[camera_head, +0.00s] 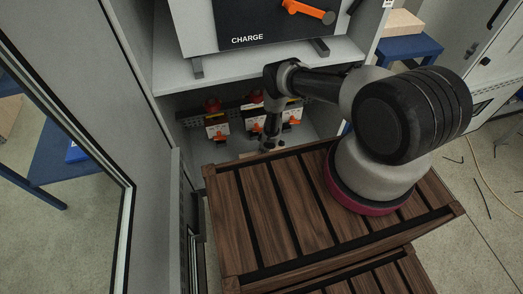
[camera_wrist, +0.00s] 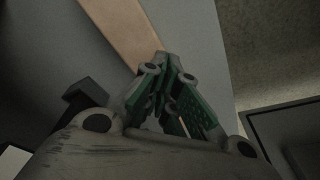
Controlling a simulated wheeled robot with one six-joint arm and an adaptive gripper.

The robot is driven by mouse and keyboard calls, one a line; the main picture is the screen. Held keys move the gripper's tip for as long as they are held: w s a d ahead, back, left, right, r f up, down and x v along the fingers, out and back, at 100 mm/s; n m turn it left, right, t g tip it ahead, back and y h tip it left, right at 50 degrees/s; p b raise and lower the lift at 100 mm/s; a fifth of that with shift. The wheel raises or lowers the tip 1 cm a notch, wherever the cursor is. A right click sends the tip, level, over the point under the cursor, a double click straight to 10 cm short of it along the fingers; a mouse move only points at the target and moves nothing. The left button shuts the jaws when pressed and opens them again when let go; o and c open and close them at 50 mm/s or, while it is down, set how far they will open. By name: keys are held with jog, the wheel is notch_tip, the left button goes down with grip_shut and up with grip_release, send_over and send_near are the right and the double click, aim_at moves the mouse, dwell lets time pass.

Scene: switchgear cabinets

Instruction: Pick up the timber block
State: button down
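A long tan strip that looks like the timber block (camera_wrist: 124,32) runs from the top of the wrist view down to my fingertips, over a grey surface. My gripper (camera_wrist: 170,74) points at its near end. Whether the fingertips touch the strip cannot be told. In the head view my gripper (camera_head: 268,142) reaches down into the lower cabinet bay, beyond the wooden slatted top. A small pale patch shows there, mostly hidden by the gripper and the slats.
Switches with orange handles (camera_head: 218,134) line the back of the bay, close to my gripper. A shelf (camera_head: 240,74) with a CHARGE panel (camera_head: 262,30) is above. The cabinet's grey side (camera_head: 150,80) bounds the left. A blue table (camera_head: 410,46) with a tan box stands at back right.

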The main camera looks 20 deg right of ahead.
jog(key=s+d, duration=0.1)
jog(key=s, duration=0.1)
jog(key=s+d, duration=0.4)
jog(key=shift+d+f, duration=0.2)
jog(key=shift+f, duration=0.2)
jog(key=shift+s+d, duration=0.1)
jog(key=shift+d, duration=0.1)
jog(key=shift+r, duration=0.1)
jog(key=shift+w+a, duration=0.1)
jog(key=shift+w, duration=0.2)
jog(key=shift+r, duration=0.1)
